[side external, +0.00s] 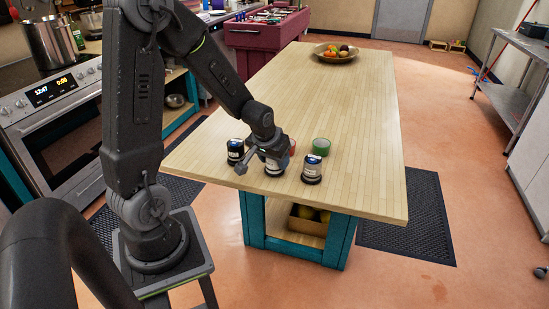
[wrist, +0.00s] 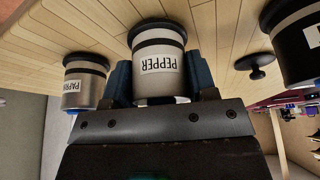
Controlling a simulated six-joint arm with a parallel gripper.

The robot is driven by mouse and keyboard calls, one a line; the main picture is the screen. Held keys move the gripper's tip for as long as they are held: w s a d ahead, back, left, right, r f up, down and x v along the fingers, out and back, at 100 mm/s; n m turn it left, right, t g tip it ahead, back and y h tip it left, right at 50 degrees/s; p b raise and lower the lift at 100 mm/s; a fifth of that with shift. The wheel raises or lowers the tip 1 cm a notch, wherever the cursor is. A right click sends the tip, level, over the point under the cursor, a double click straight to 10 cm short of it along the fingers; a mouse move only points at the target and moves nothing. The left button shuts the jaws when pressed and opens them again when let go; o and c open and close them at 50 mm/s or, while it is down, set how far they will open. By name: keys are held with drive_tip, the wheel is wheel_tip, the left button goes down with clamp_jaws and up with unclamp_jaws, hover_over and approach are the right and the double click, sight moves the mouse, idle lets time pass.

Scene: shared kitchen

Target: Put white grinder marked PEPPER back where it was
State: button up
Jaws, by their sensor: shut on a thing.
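The white grinder marked PEPPER (wrist: 158,75) stands between the fingers of my gripper (wrist: 159,85) in the wrist view, its black band and black end showing. My gripper is shut on it. In the side external view my gripper (side external: 271,152) is over the near end of the wooden table, and the grinder (side external: 275,168) shows below it, roughly upright. Its top is hidden by the gripper. I cannot tell whether its base touches the table or hangs just above it.
A jar with a label starting PAPR (wrist: 84,85) is left of the grinder in the wrist view. A dark jar (wrist: 303,40) and a small black knobbed piece (wrist: 257,68) are right. The tabletop (side external: 340,90) beyond is clear up to a fruit bowl (side external: 335,57).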

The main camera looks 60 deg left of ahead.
drive_tip(key=o, duration=1.2)
drive_tip(key=v, duration=1.2)
drive_tip(key=s+d+r+m+h, duration=0.1)
drive_tip(key=s+d+r+m, duration=0.2)
drive_tip(key=d, duration=0.4)
drive_tip(key=s+d+r+m+t+h, duration=0.1)
drive_tip(key=s+d+r+m, duration=0.2)
drive_tip(key=s+d, duration=0.3)
drive_tip(key=shift+d+r+t, duration=0.15)
drive_tip(key=shift+d+t, duration=0.15)
drive_tip(key=shift+d, duration=0.75)
drive_tip(key=shift+s, duration=0.1)
